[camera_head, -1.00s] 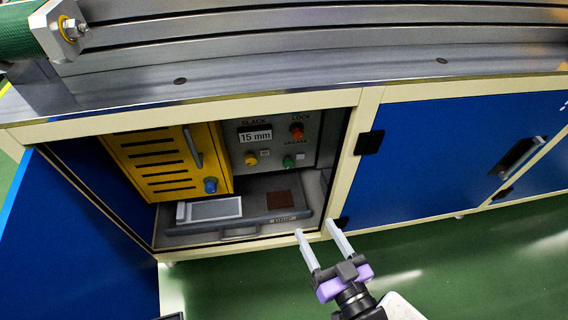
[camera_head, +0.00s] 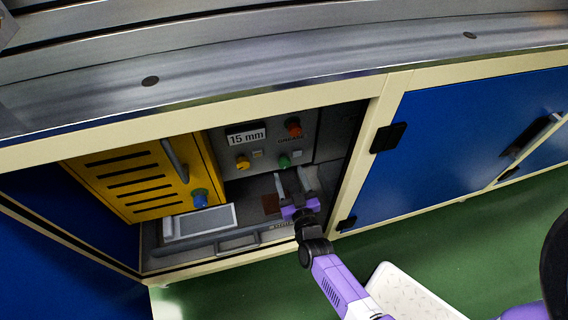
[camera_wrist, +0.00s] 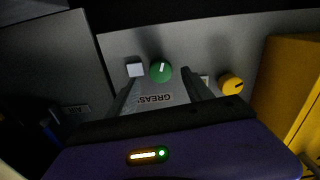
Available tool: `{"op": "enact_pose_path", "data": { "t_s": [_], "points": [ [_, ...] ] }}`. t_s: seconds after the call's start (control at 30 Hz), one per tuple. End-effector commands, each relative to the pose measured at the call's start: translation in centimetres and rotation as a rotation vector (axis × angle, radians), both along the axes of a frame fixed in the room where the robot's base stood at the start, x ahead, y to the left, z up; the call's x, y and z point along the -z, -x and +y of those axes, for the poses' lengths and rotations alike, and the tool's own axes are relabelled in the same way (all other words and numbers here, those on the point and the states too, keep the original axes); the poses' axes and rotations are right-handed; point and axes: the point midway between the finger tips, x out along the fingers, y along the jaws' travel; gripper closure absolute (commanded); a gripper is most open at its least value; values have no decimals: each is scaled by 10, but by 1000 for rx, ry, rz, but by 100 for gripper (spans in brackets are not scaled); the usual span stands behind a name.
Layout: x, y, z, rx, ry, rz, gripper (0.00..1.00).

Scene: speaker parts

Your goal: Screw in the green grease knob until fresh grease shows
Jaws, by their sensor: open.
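The green grease knob (camera_head: 284,161) sits on the grey panel inside the open cabinet, under the GREASE label. In the wrist view the green knob (camera_wrist: 161,72) has a white pointer mark and lies just beyond and between my fingertips. A small pale square (camera_wrist: 135,70) is beside it; I see no clear grease colour on it. My gripper (camera_head: 291,178) is open and empty, inside the cabinet just below the knob. In the wrist view the two fingers (camera_wrist: 158,84) stand apart on either side of the knob's line; contact cannot be told.
A yellow knob (camera_head: 243,162) is left of the green one and a red LOCK knob (camera_head: 293,127) above. A yellow slotted cover (camera_head: 140,180) with a blue knob (camera_head: 200,198) fills the left. The cabinet's right post (camera_head: 362,160) is close.

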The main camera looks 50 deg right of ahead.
Motion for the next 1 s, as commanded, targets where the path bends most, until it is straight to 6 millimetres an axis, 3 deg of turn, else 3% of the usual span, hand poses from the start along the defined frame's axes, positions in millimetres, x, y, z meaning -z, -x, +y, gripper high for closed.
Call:
{"op": "enact_pose_path", "data": {
  "t_s": [0.3,0.7,1.0],
  "points": [
    [2,-37,-25,-1,-1,0,41],
    [0,-45,-29,-2,-1,1,41],
    [0,-44,-29,-2,-1,0,98]
  ]
}}
